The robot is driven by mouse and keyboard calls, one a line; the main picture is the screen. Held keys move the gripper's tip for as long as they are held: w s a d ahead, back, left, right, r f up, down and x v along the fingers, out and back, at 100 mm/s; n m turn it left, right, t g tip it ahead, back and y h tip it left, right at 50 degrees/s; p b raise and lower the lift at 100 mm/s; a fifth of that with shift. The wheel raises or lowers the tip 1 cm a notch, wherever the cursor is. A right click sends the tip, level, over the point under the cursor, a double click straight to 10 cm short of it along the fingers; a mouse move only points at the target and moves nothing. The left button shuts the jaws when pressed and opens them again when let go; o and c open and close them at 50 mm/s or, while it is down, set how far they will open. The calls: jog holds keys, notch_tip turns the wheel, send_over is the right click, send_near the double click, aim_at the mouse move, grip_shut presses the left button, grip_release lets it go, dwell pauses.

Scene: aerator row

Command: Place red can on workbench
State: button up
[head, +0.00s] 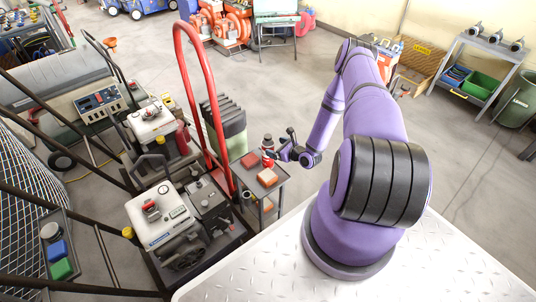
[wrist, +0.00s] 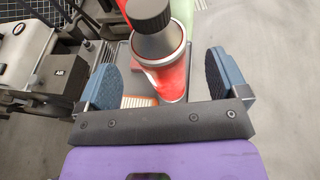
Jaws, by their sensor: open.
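The red can (head: 267,144) has a dark cap and stands upright on a small grey cart (head: 283,169). In the wrist view the red can (wrist: 173,84) shows from above, with its black cap and grey shoulder toward the camera. My gripper (head: 272,154) is at the can, beside the cart's top. In the wrist view the blue-padded fingers of my gripper (wrist: 163,80) are apart, one on each side of the can, with gaps visible on both sides. I cannot tell which surface is the workbench.
A red hoop frame (head: 205,90) and grey machines (head: 160,215) stand close on the left. Open floor lies behind and right of the cart.

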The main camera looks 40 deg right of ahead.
aim_at(268, 144)
jog(key=shift+x, duration=2.6)
jog(key=shift+a+r, duration=0.1)
jog(key=c, duration=1.4)
jog(key=shift+r, duration=0.15)
